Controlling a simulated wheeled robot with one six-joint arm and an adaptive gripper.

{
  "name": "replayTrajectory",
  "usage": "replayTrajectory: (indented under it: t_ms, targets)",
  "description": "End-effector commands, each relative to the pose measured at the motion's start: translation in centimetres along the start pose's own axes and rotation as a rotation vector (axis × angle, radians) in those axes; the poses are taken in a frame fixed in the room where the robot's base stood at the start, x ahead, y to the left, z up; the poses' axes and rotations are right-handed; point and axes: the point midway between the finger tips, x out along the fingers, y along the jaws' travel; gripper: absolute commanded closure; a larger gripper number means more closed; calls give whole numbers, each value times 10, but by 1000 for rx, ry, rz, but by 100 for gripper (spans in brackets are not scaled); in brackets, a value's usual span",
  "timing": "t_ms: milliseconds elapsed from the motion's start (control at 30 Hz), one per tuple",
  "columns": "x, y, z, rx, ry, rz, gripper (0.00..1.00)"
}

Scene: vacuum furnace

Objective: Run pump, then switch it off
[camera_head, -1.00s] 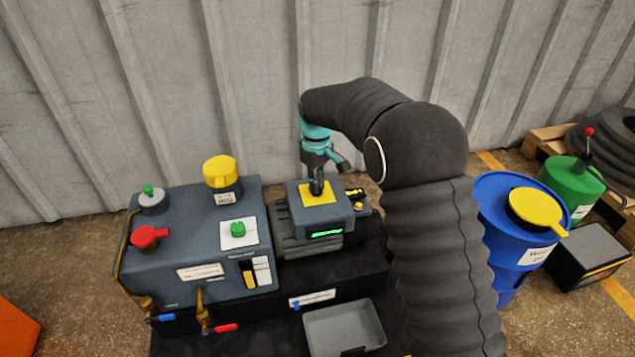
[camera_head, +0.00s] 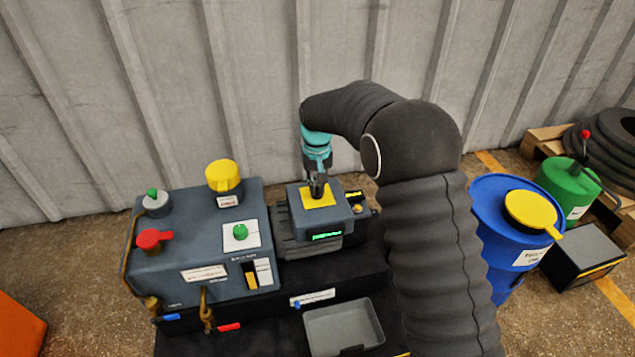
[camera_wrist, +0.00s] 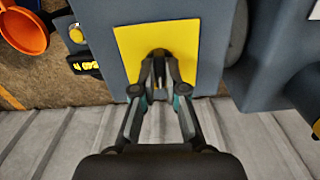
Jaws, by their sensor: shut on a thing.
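The pump unit (camera_head: 334,221) is a grey box with a yellow square plate (camera_head: 325,201) on top and a lit green display (camera_head: 327,236) on its front. My gripper (camera_head: 317,194) points down at the yellow plate and is shut on a dark knob at its middle. In the wrist view my gripper (camera_wrist: 159,66) closes on this dark knob over the yellow plate (camera_wrist: 184,46). The fingers hide most of the knob, so its setting cannot be read.
The larger grey machine (camera_head: 170,262) stands left, with a yellow cap (camera_head: 222,173), red handle (camera_head: 153,239) and green knob (camera_head: 240,231). A grey tray (camera_head: 345,326) lies in front. A blue drum (camera_head: 487,215) and green canister (camera_head: 566,186) stand right.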

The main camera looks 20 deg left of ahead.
Motion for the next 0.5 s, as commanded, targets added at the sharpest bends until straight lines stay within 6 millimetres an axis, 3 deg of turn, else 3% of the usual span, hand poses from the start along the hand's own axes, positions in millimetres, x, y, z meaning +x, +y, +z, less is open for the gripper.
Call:
replayTrajectory:
  t_ms: [500]
  targets:
    - [-1,2,-1,378,5,1,100]
